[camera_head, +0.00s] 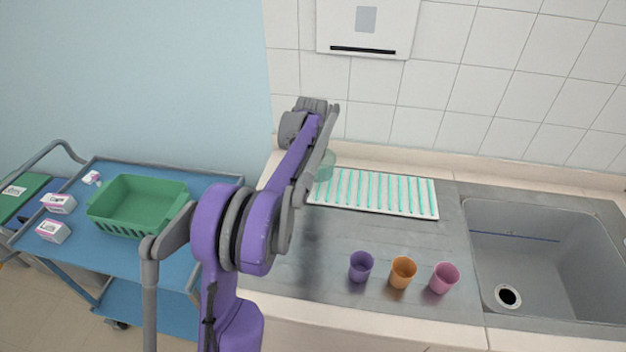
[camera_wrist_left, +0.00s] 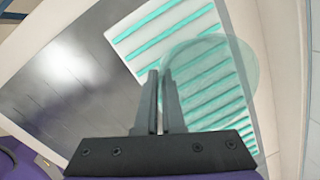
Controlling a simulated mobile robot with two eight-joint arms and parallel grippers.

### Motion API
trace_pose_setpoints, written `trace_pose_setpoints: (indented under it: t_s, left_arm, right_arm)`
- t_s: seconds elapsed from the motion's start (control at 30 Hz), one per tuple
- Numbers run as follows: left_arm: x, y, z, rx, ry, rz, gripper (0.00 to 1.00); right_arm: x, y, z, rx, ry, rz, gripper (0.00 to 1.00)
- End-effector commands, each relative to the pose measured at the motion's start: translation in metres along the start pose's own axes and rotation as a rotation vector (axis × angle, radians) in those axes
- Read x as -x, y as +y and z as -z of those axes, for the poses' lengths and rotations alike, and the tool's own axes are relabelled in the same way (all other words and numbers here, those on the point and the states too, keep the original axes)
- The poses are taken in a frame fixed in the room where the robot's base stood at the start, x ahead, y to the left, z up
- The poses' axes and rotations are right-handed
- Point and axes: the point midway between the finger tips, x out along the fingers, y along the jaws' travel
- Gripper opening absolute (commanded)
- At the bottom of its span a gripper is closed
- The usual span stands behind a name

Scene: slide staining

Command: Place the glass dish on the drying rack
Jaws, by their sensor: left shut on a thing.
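The glass dish (camera_head: 326,166) is a round, clear greenish dish at the back left end of the drying rack in the head view, partly hidden by my left arm. In the left wrist view the dish (camera_wrist_left: 222,72) overlaps the ribbed rack. My left gripper (camera_wrist_left: 163,76) is shut on the dish's near edge. The drying rack (camera_head: 378,193) is a white tray with teal ribs lying on the steel counter; it also shows in the left wrist view (camera_wrist_left: 150,38). I cannot tell whether the dish touches the rack. My right gripper is not in view.
Purple (camera_head: 361,266), orange (camera_head: 402,272) and pink (camera_head: 444,278) cups stand on the counter in front of the rack. A sink (camera_head: 545,255) lies to the right. A blue cart (camera_head: 110,252) at the left carries a green basket (camera_head: 137,220) and small boxes. The tiled wall (camera_head: 450,110) rises behind the rack.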

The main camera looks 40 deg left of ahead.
Motion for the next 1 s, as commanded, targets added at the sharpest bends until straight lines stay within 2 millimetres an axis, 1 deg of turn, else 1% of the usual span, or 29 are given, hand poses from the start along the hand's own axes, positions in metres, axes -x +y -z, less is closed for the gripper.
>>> trace_pose_setpoints:
  t_s: [0.1, 0.2, 0.3, 0.5, 0.63, 0.67, 0.7, 0.8, 1.0]
  left_arm:
    - [-0.018, 0.002, 0.002, 0.0, 0.0, 0.0, 0.0]
    - [-0.029, 0.003, 0.004, 0.0, 0.0, 0.0, 0.0]
    - [-0.032, 0.003, 0.004, 0.001, 0.0, 0.0, 0.0]
    - [-0.032, 0.003, 0.004, 0.001, 0.0, 0.0, 0.0]
    - [-0.036, 0.004, 0.004, 0.0, 0.0, 0.0, 0.0]
    - [-0.035, 0.003, 0.004, 0.001, 0.0, 0.0, 0.11]
    - [-0.035, 0.003, 0.004, 0.001, 0.0, 0.0, 0.18]
    - [-0.035, 0.003, 0.004, 0.001, 0.0, 0.0, 0.35]
    - [-0.035, 0.003, 0.004, 0.001, 0.0, 0.0, 0.35]
  right_arm:
    - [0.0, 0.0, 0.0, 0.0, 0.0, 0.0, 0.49]
    - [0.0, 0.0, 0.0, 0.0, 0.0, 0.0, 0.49]
    - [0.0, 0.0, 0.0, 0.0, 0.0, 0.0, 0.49]
    - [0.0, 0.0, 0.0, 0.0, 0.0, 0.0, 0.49]
    - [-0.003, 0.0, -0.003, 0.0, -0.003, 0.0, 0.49]
    - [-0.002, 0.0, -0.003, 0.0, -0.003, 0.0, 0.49]
    - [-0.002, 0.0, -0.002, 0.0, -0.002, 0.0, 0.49]
    - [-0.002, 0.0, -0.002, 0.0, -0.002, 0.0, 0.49]
    - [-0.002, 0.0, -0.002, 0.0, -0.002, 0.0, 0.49]
